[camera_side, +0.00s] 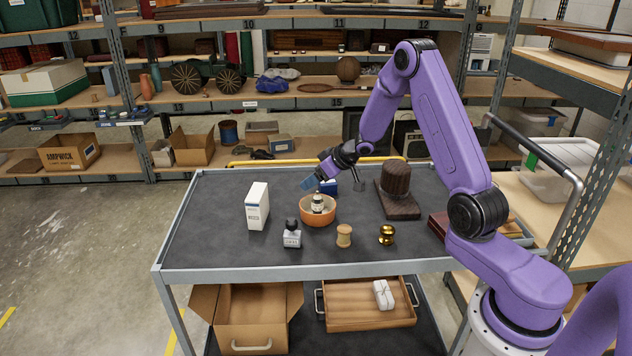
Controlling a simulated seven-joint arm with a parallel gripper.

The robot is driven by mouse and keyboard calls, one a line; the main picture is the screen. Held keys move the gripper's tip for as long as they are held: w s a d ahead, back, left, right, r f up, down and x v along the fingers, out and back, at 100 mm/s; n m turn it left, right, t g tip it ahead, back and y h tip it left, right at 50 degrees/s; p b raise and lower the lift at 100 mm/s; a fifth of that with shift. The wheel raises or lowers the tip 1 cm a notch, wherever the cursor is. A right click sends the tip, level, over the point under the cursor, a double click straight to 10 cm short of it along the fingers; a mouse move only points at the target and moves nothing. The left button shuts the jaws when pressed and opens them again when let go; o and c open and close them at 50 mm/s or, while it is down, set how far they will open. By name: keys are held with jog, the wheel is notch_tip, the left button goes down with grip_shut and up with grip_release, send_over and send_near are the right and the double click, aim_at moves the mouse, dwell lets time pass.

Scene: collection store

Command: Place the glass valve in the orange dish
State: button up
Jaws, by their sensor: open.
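The orange dish (306,216) stands near the middle of the cart's dark top. A small object with a dark base and a pale upper part, seemingly the glass valve (318,203), sits upright inside the dish.
A white box (257,206) stands left of the dish. A black-capped bottle (292,234), a wooden spool (344,236) and a brass piece (387,235) stand in front. A dark wooden block on a base (397,184) stands right. The cart top's left is clear.

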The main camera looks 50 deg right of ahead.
jog(key=s+a+r+n+g+h, duration=0.1)
jog(key=s+a+r+n, duration=0.1)
jog(key=s+a+r, duration=0.5)
jog(key=s+a+r+n+g, duration=0.15)
jog(key=s+a, duration=0.35)
jog(key=a, duration=0.5)
jog(key=s+a+r+n+g, duration=0.1)
jog(key=s+n+g, duration=0.2)
jog(key=s, duration=1.2)
jog(key=s+a+r+n+g, duration=0.1)
jog(key=s+a+n+g, duration=0.1)
jog(key=s, duration=1.3)
jog(key=shift+r+n+g, duration=0.3)
jog(key=shift+n+g, duration=0.25)
jog(key=shift+n, duration=0.4)
